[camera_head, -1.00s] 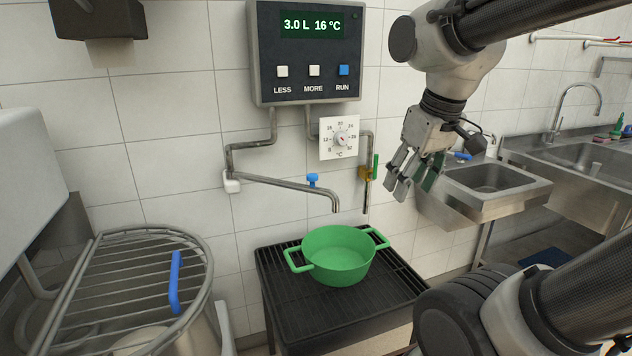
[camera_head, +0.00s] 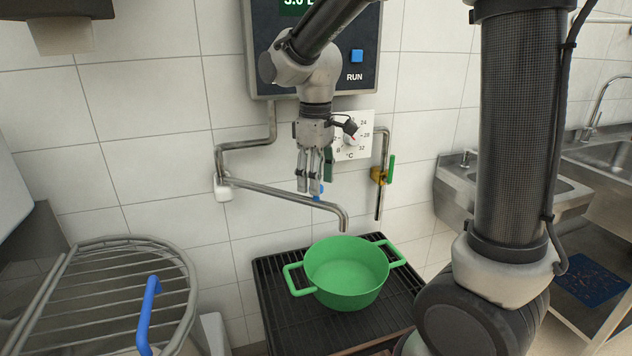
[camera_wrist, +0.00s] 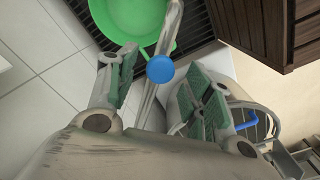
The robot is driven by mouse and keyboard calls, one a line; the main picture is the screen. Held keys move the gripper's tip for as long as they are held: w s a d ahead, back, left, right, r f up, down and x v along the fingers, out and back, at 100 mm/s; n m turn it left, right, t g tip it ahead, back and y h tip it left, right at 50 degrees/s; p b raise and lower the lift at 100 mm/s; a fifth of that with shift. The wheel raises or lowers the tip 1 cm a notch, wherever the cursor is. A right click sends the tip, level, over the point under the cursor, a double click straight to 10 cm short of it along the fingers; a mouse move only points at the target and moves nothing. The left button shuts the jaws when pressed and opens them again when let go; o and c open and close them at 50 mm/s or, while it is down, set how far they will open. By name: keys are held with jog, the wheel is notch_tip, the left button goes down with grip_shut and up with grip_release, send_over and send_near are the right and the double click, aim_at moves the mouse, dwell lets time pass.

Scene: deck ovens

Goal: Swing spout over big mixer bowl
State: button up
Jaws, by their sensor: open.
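The metal spout (camera_head: 280,193) reaches from its wall pivot at the left toward the right, its bent end above the green pot (camera_head: 346,272). A blue knob (camera_head: 318,190) stands on the spout, partly hidden by my gripper in the head view. My gripper (camera_head: 310,188) points down just above the spout, open, with nothing held. In the wrist view the blue knob (camera_wrist: 160,69) lies between and beyond the two green-padded fingers (camera_wrist: 165,92); I cannot tell whether they touch it. The big mixer bowl (camera_head: 185,345) is at the lower left, under a wire guard (camera_head: 110,290) with a blue handle (camera_head: 148,312).
The green pot stands on a black slatted stand (camera_head: 275,310). The control panel (camera_head: 365,75) and temperature dial (camera_head: 362,128) are on the wall close behind my arm. A pipe with a green-handled valve (camera_head: 381,174) is to the right. Sinks are at the far right.

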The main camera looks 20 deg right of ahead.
jog(key=shift+f, duration=0.6)
jog(key=shift+c, duration=0.4)
grip_shut()
jog(key=shift+s, duration=0.1)
